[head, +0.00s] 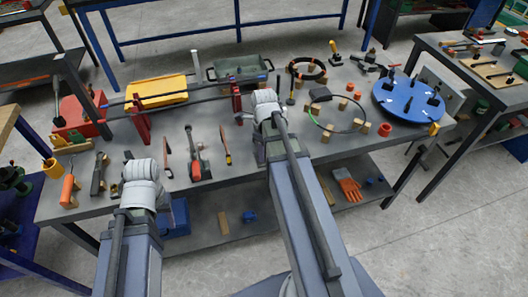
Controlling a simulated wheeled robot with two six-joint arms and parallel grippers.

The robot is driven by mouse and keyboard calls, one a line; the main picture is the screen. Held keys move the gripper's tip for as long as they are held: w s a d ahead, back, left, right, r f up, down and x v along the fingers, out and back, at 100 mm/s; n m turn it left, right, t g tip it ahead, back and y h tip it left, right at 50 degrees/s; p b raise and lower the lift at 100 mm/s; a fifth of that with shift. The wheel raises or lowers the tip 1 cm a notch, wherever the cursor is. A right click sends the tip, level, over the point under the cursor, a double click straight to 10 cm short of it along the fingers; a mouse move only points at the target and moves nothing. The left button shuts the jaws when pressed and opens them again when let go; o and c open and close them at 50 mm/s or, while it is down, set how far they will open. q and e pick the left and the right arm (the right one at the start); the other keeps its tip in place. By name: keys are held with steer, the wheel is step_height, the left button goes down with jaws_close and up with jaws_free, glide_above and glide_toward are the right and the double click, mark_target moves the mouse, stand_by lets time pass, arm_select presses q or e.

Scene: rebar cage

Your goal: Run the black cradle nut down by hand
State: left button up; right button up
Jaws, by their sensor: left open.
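A long dark bar (190,97) runs across the back left of the bench through two red upright stands, a left one (141,120) and a right one (236,100). I cannot make out the black cradle nut; it is too small or hidden. My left gripper (122,178) is open over the bench's front left, in front of the left stand and apart from it, partly hidden by its wrist. My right gripper (258,128) is just right of the right stand, mostly hidden behind its own wrist; its jaws do not show clearly.
Hand tools, including a red-and-grey tool (196,160), lie between my arms. A blue disc (408,96) with black fittings is at right. Orange gloves (347,186) lie on the lower shelf.

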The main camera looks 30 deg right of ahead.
steer(key=o, duration=0.3)
steer(key=shift+o, duration=0.2)
steer(key=shift+r, duration=0.1)
step_height(320, 180, up, 8)
steer(key=p, duration=0.8)
steer(key=shift+f, duration=0.2)
